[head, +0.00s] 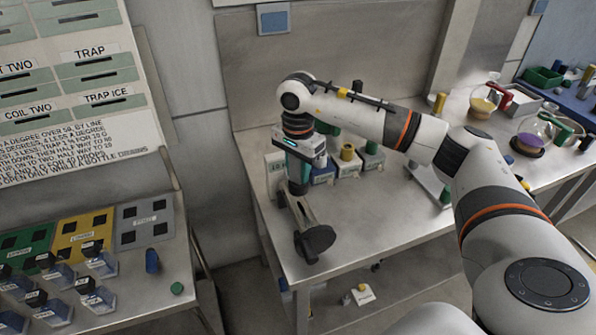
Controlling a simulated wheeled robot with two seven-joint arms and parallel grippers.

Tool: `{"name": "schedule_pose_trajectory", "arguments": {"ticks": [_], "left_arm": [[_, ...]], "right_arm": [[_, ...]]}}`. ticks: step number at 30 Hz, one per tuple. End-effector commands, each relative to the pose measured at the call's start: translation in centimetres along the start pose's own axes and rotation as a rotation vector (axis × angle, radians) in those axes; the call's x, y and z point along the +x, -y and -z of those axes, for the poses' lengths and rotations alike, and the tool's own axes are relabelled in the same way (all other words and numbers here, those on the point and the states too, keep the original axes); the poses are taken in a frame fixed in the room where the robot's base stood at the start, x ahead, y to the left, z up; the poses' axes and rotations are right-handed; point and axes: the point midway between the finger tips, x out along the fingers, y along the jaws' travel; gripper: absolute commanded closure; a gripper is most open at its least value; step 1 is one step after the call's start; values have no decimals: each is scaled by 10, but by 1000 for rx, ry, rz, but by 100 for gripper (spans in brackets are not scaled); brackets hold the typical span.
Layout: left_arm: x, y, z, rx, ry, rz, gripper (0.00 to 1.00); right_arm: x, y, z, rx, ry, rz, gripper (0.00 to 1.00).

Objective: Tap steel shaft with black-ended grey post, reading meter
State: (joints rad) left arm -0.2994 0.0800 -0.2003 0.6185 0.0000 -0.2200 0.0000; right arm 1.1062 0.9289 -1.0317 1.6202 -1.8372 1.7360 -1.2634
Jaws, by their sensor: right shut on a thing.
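A grey post (302,211) with a broad black end (316,241) slants down towards the front left edge of the steel bench. My right gripper (297,183) points down over the left part of the bench and is shut on the upper part of this post. The black end is low over the bench edge; I cannot tell whether it touches anything. No steel shaft can be made out for sure. A white box with a dark marking (275,172) stands just left of the gripper; I cannot tell whether it is the meter. My left gripper is out of view.
Flasks (488,99) stand at the right. A left-hand bench holds coloured panels (85,238) and several small bottles. The front middle of the steel bench (370,215) is clear.

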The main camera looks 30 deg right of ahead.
Motion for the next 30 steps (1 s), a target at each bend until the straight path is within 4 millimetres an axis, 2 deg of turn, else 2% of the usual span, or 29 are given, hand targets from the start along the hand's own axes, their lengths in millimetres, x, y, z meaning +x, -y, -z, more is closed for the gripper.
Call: {"name": "schedule_pose_trajectory", "arguments": {"ticks": [16,23,25,30], "left_arm": [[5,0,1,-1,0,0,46],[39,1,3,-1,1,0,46],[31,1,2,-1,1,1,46],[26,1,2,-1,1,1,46]], "right_arm": [[2,1,1,0,0,-2,100],[42,0,1,0,0,-2,100],[33,0,1,0,0,-3,100],[24,0,1,0,0,-2,100]]}}
